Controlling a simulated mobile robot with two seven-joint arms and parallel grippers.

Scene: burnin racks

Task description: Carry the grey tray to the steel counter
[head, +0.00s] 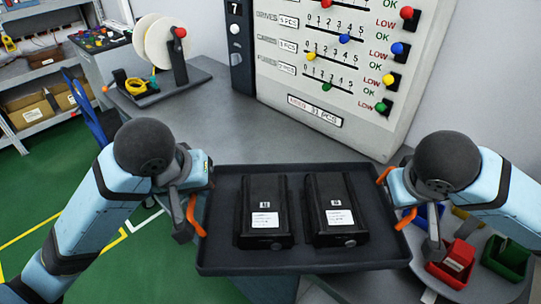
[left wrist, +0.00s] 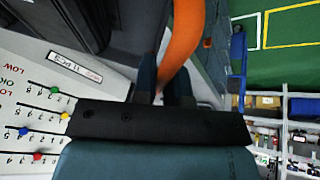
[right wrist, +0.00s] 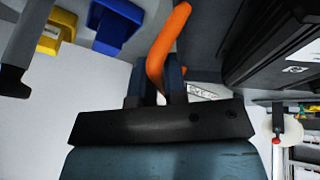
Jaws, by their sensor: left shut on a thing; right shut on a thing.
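The dark grey tray (head: 300,263) is level in the lower middle of the head view, with two black box-shaped units (head: 264,190) (head: 331,187) side by side in it. My left gripper (head: 193,205) is shut on the tray's left orange handle, which also shows between the fingers in the left wrist view (left wrist: 184,42). My right gripper (head: 397,200) is shut on the right orange handle, seen in the right wrist view (right wrist: 164,48). The grey steel counter (head: 225,128) extends behind and beneath the tray. I cannot tell whether the tray touches it.
A white count board (head: 335,75) with coloured sliders stands at the back of the counter. A reel stand (head: 165,60) is at the back left. Red (head: 452,264), green (head: 508,257) and blue bins are at the right. Open green floor (head: 40,190) lies left.

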